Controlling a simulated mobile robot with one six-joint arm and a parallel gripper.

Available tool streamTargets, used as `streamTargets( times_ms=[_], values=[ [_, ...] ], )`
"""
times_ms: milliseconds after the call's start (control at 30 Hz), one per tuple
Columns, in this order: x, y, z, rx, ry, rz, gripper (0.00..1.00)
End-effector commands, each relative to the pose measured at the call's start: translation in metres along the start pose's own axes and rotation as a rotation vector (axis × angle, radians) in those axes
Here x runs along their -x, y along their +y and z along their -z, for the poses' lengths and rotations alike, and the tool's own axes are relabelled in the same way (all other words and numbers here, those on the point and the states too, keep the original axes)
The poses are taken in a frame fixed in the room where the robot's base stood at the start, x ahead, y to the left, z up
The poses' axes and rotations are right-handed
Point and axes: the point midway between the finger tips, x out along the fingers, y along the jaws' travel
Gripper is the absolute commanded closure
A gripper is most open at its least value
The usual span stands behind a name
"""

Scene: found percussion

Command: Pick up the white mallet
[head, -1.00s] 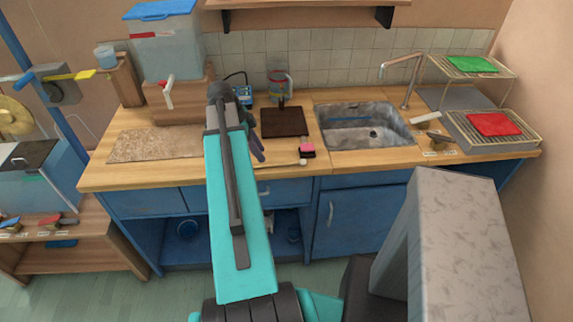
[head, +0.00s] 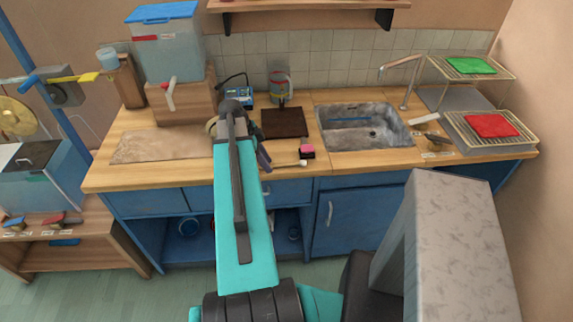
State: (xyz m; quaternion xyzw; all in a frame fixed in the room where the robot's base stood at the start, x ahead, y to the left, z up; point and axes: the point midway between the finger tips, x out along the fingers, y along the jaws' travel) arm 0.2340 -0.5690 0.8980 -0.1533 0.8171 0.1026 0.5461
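A small white head (head: 303,162), apparently the white mallet's, lies near the front edge of the wooden counter. Its thin handle runs left toward my gripper. A small pink and black block (head: 307,150) is just behind it. My gripper (head: 265,161) shows only as dark finger parts past the right side of my teal arm, above the front of the counter and left of the white head. My arm hides the rest of it. I cannot tell whether it is open or touches the handle.
A dark board (head: 284,122) lies behind the mallet, and the sink (head: 365,128) is to the right. A speckled mat (head: 155,146) lies left of my arm. A water container (head: 167,45) stands on a wooden block. Blue cabinets (head: 353,205) are below.

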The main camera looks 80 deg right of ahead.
Motion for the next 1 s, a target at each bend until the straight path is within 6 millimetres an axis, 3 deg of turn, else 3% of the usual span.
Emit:
streamTargets(
  times_ms=[533, 567, 733, 1000],
  values=[
    [-0.001, -0.0001, 0.0003, -0.001, 0.0, 0.0, 0.7],
    [-0.001, -0.0001, 0.0003, -0.001, 0.0, 0.0, 0.71],
    [-0.001, -0.0001, 0.0004, -0.001, 0.0, 0.0, 1.0],
    [-0.001, 0.0, 0.0006, -0.001, 0.0, 0.0, 1.0]
  ],
)
